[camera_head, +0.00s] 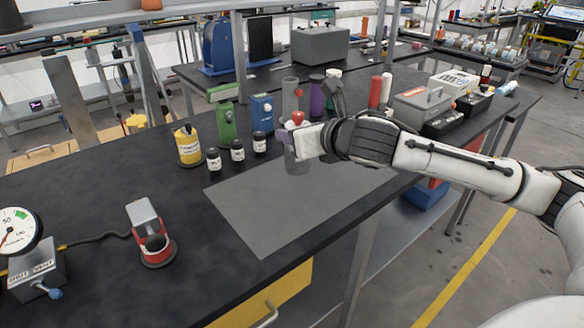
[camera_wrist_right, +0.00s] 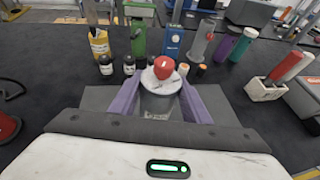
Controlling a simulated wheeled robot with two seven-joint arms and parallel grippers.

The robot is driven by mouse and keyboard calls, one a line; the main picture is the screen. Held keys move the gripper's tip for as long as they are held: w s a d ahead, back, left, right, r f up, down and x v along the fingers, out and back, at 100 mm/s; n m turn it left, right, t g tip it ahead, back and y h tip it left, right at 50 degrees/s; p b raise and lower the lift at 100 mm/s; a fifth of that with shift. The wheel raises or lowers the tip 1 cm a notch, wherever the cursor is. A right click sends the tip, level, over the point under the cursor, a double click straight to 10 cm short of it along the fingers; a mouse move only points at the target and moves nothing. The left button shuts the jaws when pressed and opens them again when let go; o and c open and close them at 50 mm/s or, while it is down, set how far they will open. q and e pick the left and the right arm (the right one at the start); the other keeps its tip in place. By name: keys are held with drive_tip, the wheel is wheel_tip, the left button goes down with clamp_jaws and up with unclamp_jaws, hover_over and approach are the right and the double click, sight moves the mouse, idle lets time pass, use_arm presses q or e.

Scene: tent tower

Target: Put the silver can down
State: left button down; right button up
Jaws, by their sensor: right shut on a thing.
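The silver can (camera_wrist_right: 158,101) is grey with a red knob on its pale top. In the right wrist view it stands upright between the two purple fingers of my right gripper (camera_wrist_right: 160,100), which is shut on it. In the head view, the can's lower part (camera_head: 297,165) shows below my right gripper (camera_head: 292,146), over the far part of a grey mat (camera_head: 285,205). I cannot tell whether its base touches the mat. My left gripper is not in view.
Behind stand a yellow bottle (camera_head: 188,146), several small dark jars (camera_head: 237,151), a green canister (camera_head: 225,122) and a blue one (camera_head: 262,113). A red-based device (camera_head: 157,250) and a gauge (camera_head: 17,232) are at left. The near mat is clear.

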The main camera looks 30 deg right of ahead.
wheel_tip(320, 180, down, 2)
drive_tip(key=shift+s+f, duration=0.1)
drive_tip(key=shift+f, duration=0.1)
wheel_tip(320, 180, down, 4)
drive_tip(key=shift+f+b, duration=0.1)
drive_tip(key=shift+b, duration=0.5)
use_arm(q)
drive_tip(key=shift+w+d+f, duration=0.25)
use_arm(e)
drive_tip(key=o, duration=1.5)
drive_tip(key=shift+f, duration=0.1)
drive_tip(key=shift+c, duration=0.2)
